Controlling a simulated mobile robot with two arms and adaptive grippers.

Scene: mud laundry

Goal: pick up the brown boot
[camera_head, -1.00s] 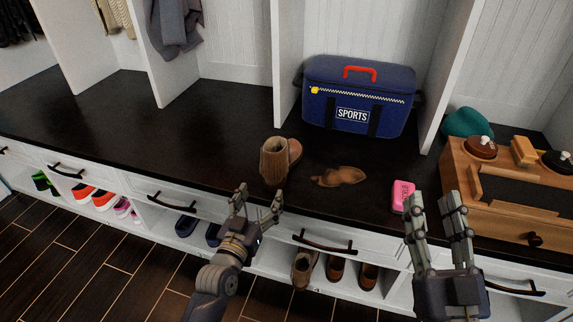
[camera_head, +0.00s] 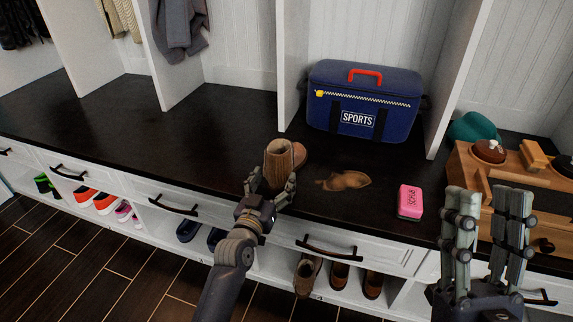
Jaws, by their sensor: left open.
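The brown boot (camera_head: 279,158) stands upright on the dark bench top, near its front edge. My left gripper (camera_head: 270,184) is open, with its fingers on either side of the boot's lower front part. It hides the lower part of the boot, and I cannot tell whether the fingers touch it. My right gripper (camera_head: 490,205) is in front of the wooden box at the right, its fingers pointing up with a gap between them. It appears open and empty.
A brown mud patch (camera_head: 343,181) and a pink sponge (camera_head: 410,201) lie right of the boot on the bench (camera_head: 120,130). A blue sports bag (camera_head: 362,100) stands behind. The wooden box (camera_head: 500,165) is at the right. Shoes sit in cubbies below drawers. The bench's left is clear.

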